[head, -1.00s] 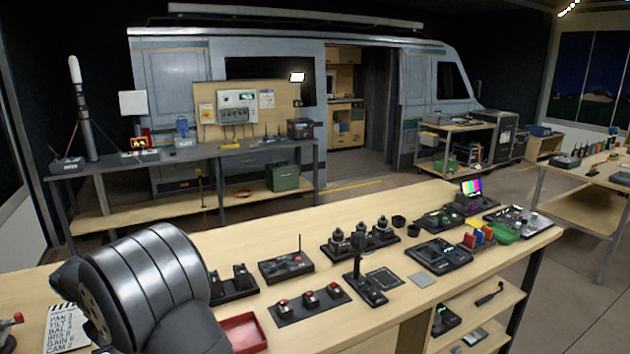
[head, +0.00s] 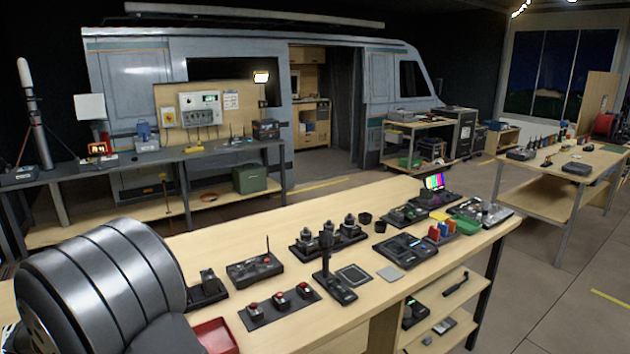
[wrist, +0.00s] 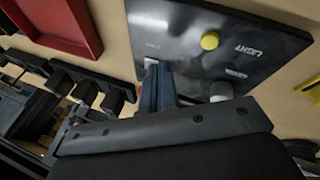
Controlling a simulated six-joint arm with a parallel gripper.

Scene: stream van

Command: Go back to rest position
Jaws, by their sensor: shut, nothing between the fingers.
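My gripper (wrist: 158,68) shows in the wrist view, with its fingers shut together and nothing between them. It is over a dark panel (wrist: 225,35) that carries a yellow knob (wrist: 210,41), a white knob (wrist: 221,91) and the label "LIGHT". The fingers overlap the panel's left part in the picture; I cannot tell whether they touch it. In the head view my big grey arm link fills the lower left, and my gripper is hidden.
A red tray (head: 216,337) lies beside my arm on the wooden bench (head: 290,340); it also shows in the wrist view (wrist: 95,25). Red-button switches (head: 279,299), a radio-like box (head: 255,268) and a small upright stand (head: 326,265) are close by. A van (head: 140,75) stands behind.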

